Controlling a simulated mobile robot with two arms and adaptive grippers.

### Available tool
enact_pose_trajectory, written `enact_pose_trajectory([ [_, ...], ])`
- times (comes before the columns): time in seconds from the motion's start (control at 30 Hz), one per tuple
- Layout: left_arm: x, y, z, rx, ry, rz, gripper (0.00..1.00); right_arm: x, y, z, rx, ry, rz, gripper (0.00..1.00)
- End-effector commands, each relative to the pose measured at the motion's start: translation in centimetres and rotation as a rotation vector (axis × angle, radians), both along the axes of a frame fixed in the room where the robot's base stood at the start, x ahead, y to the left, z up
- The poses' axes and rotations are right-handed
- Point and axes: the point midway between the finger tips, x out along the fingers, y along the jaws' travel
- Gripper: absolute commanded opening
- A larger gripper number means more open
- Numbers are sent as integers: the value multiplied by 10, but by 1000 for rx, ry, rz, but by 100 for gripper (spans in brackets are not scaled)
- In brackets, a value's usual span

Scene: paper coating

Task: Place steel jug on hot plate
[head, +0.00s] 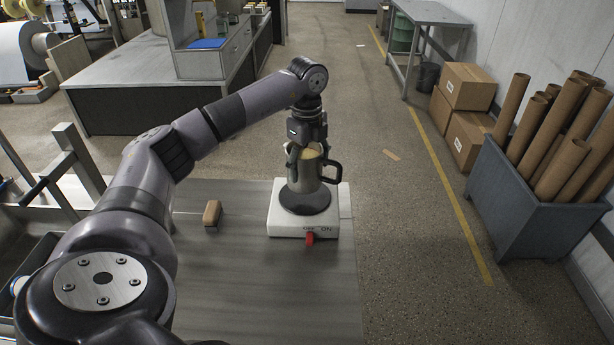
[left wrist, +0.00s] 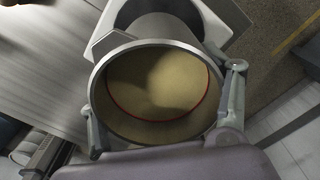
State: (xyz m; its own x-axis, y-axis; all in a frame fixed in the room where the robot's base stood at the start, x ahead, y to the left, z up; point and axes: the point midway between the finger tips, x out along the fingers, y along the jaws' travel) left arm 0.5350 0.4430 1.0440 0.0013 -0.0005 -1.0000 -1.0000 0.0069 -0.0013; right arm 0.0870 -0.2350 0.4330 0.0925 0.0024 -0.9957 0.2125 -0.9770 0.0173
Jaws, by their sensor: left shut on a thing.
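The steel jug (head: 305,178) is upright over the dark round heating disc of the white hot plate (head: 290,222). I cannot tell whether its base touches the disc. The jug's black handle (head: 332,171) points right. My left gripper (head: 306,155) comes down from above and is shut on the jug near its rim. In the left wrist view the jug (left wrist: 158,95) shows from above, with tan contents and a red line inside, and the fingers are on either side. A red switch (head: 310,238) is on the hot plate's front, near the ON label. My right gripper is not in view.
A small brown block (head: 212,213) lies on the grey table (head: 270,290) left of the hot plate. Cardboard boxes (head: 467,87) and a grey bin (head: 530,205) of cardboard tubes stand on the floor at the right. The front of the table is clear.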

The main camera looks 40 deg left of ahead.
Motion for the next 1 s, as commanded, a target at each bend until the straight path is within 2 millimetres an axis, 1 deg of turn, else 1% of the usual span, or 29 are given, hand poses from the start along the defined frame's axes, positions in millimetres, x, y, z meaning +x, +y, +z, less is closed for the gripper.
enact_pose_trajectory([
  [0.2, -1, 0, -31, 0, 4, 0, 34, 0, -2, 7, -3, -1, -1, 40],
  [0.3, 0, 0, -40, 0, 1, 0, 34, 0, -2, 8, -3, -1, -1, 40],
  [0.57, 0, 0, -42, 0, 0, 0, 34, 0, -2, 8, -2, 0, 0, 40],
  [0.7, 0, 0, -46, 0, 0, 0, 34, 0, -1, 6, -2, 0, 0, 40],
  [0.73, 0, 0, -45, 0, 1, 0, 73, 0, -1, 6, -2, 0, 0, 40],
  [1.0, 0, 0, -45, 0, 1, 0, 91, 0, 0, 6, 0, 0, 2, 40],
])
